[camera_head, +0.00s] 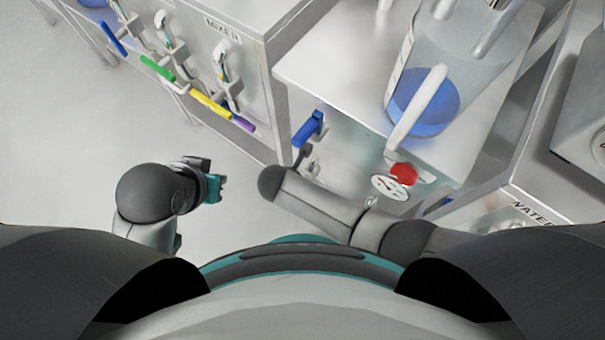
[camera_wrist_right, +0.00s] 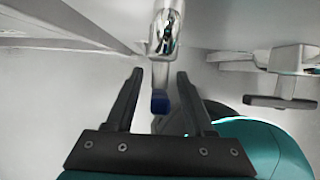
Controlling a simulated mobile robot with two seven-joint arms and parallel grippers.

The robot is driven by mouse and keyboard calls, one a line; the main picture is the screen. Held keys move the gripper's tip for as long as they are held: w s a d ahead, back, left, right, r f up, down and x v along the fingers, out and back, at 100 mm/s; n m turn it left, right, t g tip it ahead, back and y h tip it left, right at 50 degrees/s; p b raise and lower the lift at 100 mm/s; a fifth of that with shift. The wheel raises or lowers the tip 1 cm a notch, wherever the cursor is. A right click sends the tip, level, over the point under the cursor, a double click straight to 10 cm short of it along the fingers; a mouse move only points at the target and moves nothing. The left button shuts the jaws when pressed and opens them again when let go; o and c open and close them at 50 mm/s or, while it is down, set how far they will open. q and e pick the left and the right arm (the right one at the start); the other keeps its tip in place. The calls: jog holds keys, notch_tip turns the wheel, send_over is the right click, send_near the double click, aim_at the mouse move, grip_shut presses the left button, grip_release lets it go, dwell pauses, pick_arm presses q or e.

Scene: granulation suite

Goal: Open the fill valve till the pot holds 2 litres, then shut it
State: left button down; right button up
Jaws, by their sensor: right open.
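The clear pot (camera_head: 475,62) stands on a cabinet at the right in the head view, with blue liquid (camera_head: 428,112) in its bottom and scale marks on its left side. A valve with a blue handle (camera_head: 308,128) is on the cabinet's front; I take it to be the fill valve. In the right wrist view, my right gripper (camera_wrist_right: 160,95) is open, with a blue handle end (camera_wrist_right: 159,102) below a metal fitting (camera_wrist_right: 166,38) in its gap, untouched as far as I can tell. My right arm hides this gripper in the head view. My left gripper (camera_head: 216,188) hangs over the floor, its opening unclear.
A red knob (camera_head: 404,173) and a round gauge (camera_head: 390,187) are on the pot cabinet's front. The mixer cabinet (camera_head: 275,85) at the left carries valves with blue, green (camera_head: 157,68), yellow (camera_head: 210,103) and purple handles. The floor at the left is clear.

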jog(key=shift+c, duration=0.3)
grip_shut()
dwell(0.3)
